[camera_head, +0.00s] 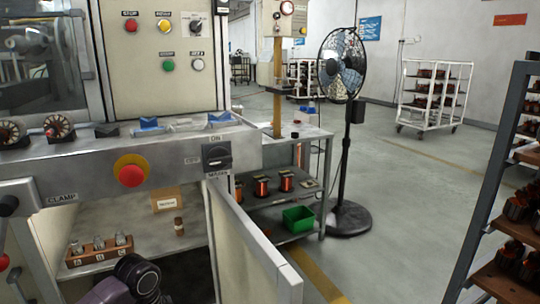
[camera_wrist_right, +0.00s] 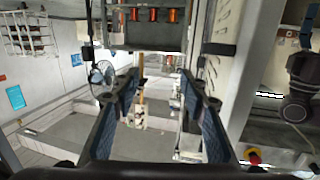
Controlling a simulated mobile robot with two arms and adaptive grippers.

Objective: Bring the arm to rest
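My right gripper (camera_wrist_right: 160,88) shows in the right wrist view, with its two dark fingers spread apart and nothing between them. In the head view a dark, purple-tinged arm link of mine (camera_head: 135,280) shows at the bottom edge, in front of the machine's lower opening. No gripper fingers show in the head view. My left gripper is not seen in either view.
The machine's front panel (camera_head: 188,152) has a red stop button (camera_head: 131,175) and a black rotary switch (camera_head: 217,156). A grey door panel (camera_head: 255,240) juts forward. A fan (camera_head: 342,70), a side table (camera_head: 300,135) and a rack (camera_head: 490,170) stand right; floor between is clear.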

